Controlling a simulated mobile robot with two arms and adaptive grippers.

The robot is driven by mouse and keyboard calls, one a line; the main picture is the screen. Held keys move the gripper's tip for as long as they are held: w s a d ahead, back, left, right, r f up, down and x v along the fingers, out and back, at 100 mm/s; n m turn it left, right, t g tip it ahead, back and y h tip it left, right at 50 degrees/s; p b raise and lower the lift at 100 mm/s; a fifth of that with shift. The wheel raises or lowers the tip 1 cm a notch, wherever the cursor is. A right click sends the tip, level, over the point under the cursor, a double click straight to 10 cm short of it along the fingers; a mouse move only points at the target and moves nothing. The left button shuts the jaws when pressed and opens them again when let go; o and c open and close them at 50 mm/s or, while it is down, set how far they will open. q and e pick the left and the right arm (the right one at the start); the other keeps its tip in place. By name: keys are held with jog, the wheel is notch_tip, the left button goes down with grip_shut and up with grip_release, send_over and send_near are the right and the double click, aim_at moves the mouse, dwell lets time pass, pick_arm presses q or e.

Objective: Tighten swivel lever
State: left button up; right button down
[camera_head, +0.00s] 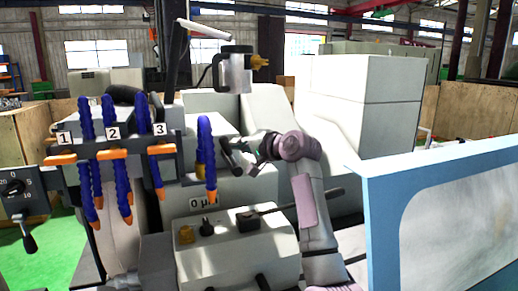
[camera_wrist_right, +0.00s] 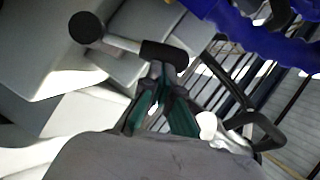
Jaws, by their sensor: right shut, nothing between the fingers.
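The swivel lever most likely is the short dark lever (camera_head: 229,155) just left of my right gripper in the head view. In the right wrist view a lever shows a round black knob (camera_wrist_right: 87,28), a pale rod (camera_wrist_right: 121,42) and a black end piece (camera_wrist_right: 164,54). My right gripper (camera_head: 254,152) is shut and holds nothing. In the wrist view its fingertips (camera_wrist_right: 161,76) are close below the black end piece; I cannot tell if they touch it. My left gripper is not in view.
Blue coolant hoses with orange tips (camera_head: 206,155) hang left of the lever, beside the numbered bracket (camera_head: 122,154). Below is a pale control box (camera_head: 240,240) with knobs and a long lever. A blue-framed panel (camera_head: 440,215) stands at right. A dial panel (camera_head: 17,190) is far left.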

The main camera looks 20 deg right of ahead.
jog(key=shift+a+p, duration=0.3)
jog(key=shift+a, duration=0.3)
jog(key=shift+a+f, duration=0.1)
jog(key=shift+a, duration=0.05)
notch_tip(320, 180, up, 10)
dwell(0.7)
